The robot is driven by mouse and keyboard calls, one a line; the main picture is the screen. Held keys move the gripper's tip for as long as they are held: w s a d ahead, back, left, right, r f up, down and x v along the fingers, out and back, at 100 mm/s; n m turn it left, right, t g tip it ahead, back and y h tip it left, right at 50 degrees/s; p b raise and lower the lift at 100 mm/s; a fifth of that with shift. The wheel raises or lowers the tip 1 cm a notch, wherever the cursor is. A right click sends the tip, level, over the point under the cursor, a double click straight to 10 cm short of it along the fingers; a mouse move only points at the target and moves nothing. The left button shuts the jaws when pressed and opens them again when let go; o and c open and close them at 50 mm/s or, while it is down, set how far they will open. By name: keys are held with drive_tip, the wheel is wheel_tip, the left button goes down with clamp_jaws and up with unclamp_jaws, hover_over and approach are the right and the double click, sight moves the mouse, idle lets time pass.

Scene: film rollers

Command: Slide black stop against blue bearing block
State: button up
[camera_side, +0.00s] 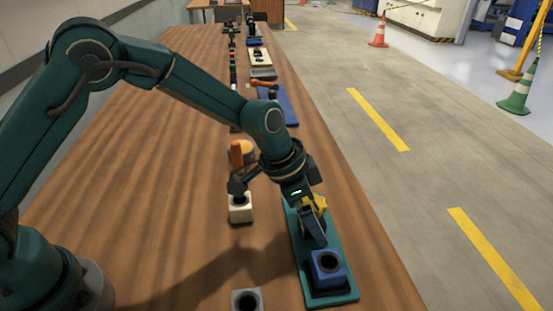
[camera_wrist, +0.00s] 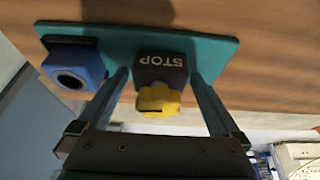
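The blue bearing block (camera_side: 328,270) with a round dark bore stands at the near end of a green base plate (camera_side: 345,298). In the wrist view the blue block (camera_wrist: 73,65) is at the left end of the plate (camera_wrist: 215,48). The black stop (camera_wrist: 162,68), marked STOP, with a yellow knob (camera_wrist: 158,100), sits on the plate to its right, with a clear gap between them. My gripper (camera_wrist: 159,74) is open, with one finger on each side of the stop and small gaps showing. In the side view my gripper (camera_side: 315,225) hides most of the stop.
An orange-handled piece (camera_side: 238,151) stands behind. More items line the bench farther back. The bench right of the plate is bare.

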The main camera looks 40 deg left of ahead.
drive_tip(key=shift+r, duration=0.15)
drive_tip(key=shift+v, duration=2.45)
